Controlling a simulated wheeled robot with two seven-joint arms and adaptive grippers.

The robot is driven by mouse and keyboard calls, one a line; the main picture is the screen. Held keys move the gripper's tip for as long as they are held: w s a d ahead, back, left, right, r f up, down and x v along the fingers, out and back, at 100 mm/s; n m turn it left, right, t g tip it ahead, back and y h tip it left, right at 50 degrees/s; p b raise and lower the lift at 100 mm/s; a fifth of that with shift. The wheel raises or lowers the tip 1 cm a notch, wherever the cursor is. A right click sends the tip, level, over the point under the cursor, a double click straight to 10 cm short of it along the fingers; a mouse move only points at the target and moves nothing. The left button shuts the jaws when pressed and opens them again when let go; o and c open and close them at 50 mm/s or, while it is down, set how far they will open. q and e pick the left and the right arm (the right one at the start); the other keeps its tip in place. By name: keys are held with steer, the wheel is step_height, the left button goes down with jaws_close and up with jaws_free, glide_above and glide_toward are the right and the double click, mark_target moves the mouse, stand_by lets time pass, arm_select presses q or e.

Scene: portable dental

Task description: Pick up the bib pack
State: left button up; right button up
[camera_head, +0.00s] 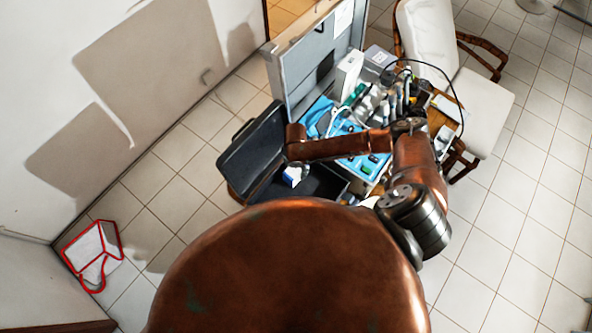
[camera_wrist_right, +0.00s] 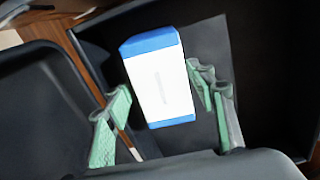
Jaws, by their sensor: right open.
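The bib pack (camera_wrist_right: 158,85), a white box with blue ends, is inside an open black case. In the head view the white-and-blue pack (camera_head: 293,176) shows small, just below the end of my right arm. My right gripper (camera_wrist_right: 160,112) is open, its green-padded fingers on either side of the pack in the wrist view. The right-hand fingers look close to the pack's side; a gap shows on the left. I cannot tell whether they touch it. My left gripper is in neither view.
The black case (camera_head: 250,147) has its lid raised at the left. Behind it stands an open grey case (camera_head: 310,60) with a blue tray full of dental items. A white chair (camera_head: 480,108) is at the right. Tiled floor lies open around.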

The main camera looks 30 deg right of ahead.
steer(key=shift+f, duration=1.2)
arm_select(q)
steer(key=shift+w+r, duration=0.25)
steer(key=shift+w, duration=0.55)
arm_select(e)
steer(key=c, duration=1)
steer(key=shift+o, duration=0.2)
steer(key=shift+r, duration=0.1)
